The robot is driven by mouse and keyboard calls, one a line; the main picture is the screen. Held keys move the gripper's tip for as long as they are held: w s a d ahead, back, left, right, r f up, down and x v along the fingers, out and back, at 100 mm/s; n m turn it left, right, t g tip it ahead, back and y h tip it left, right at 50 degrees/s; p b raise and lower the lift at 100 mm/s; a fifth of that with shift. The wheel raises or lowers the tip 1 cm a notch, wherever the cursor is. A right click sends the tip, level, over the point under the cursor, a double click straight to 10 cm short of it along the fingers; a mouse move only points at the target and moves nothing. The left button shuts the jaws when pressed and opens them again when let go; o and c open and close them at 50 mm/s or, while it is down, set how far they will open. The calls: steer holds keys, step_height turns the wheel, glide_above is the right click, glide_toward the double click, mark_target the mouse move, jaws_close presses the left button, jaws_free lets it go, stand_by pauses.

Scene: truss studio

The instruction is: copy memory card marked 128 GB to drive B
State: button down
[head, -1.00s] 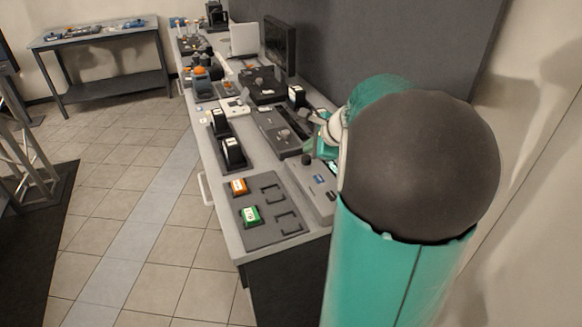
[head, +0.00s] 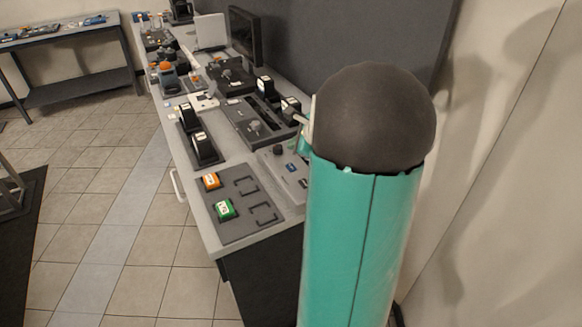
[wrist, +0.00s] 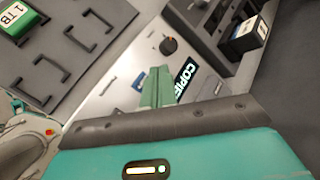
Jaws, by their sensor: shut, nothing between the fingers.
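My gripper (wrist: 157,88) is shut and empty over the pale copier (wrist: 118,75), whose label is partly hidden behind the fingers. A small blue piece (wrist: 138,82) is beside the fingertips; I cannot tell whether it is a card. The copier also shows in the head view (head: 296,186), with my gripper mostly hidden behind my arm. A green block (wrist: 19,20) marked 1 TB and an orange block (head: 210,181) sit on a grey tray (head: 238,227). A black block with a white label (wrist: 246,40) stands near the copier. No 128 GB marking is readable.
Black blocks (head: 204,148) stand in a dark holder left of a grey device with a knob (head: 253,126). A monitor (head: 245,37) and white panel (head: 210,32) are farther back. The tray's right-hand brackets (head: 263,212) are empty.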

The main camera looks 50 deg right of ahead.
mark_target(294, 169)
steer(key=shift+f, duration=2.65)
steer(key=shift+f, duration=0.1)
steer(key=shift+f, duration=0.3)
steer(key=shift+f, duration=0.4)
stand_by(0.4)
steer(key=shift+r, duration=0.85)
steer(key=shift+r, duration=0.1)
steer(key=shift+r, duration=2.4)
